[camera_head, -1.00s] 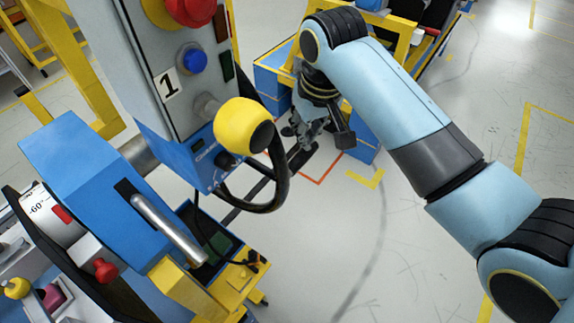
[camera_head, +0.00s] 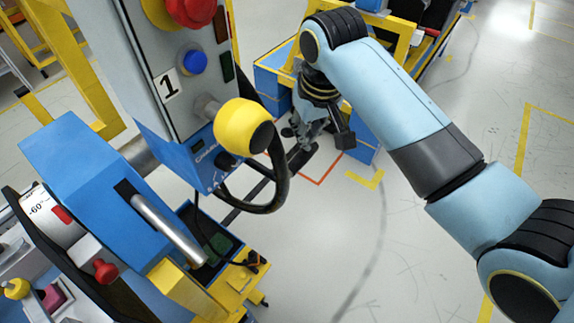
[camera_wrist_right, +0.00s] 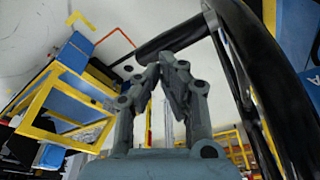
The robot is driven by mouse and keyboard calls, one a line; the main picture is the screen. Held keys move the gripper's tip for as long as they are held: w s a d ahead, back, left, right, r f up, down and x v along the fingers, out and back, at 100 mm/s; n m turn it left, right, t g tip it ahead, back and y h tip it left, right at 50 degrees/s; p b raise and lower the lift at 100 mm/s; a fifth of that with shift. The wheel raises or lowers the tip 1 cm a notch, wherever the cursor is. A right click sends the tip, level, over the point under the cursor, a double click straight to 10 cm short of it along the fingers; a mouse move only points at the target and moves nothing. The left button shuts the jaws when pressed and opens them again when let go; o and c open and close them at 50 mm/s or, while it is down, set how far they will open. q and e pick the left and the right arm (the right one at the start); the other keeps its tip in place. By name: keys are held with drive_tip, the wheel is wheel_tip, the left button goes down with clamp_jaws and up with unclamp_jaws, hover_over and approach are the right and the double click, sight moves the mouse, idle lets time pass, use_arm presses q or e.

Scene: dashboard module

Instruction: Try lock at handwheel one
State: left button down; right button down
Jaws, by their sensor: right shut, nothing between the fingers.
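The panel box (camera_head: 200,100) labelled "1" stands at the upper left in the head view. Handwheel one shows as a black ring (camera_head: 283,185) at its lower right side. In the right wrist view, its thick dark rim (camera_wrist_right: 262,60) curves down the right side. A dark bar (camera_wrist_right: 172,42) joins the rim and lies just beyond my fingertips. My right gripper (camera_head: 300,143) is beside the wheel, pointing down. In the wrist view its fingertips (camera_wrist_right: 165,68) meet, shut and empty, close to the bar; I cannot tell whether they touch it. My left gripper is not in view.
A yellow knob (camera_head: 243,126) sticks out of the panel above the wheel. A blue housing with a metal lever (camera_head: 168,228) stands at the lower left. Blue bins with a yellow frame (camera_head: 273,73) stand behind my right gripper. The floor (camera_head: 410,255) at the lower right is clear.

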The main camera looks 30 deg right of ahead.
drive_tip(key=shift+s+f+b, duration=0.1)
drive_tip(key=shift+f+b, duration=0.25)
drive_tip(key=shift+f, duration=0.85)
idle(0.6)
drive_tip(key=shift+r+p, duration=0.85)
drive_tip(key=shift+r, duration=3.2)
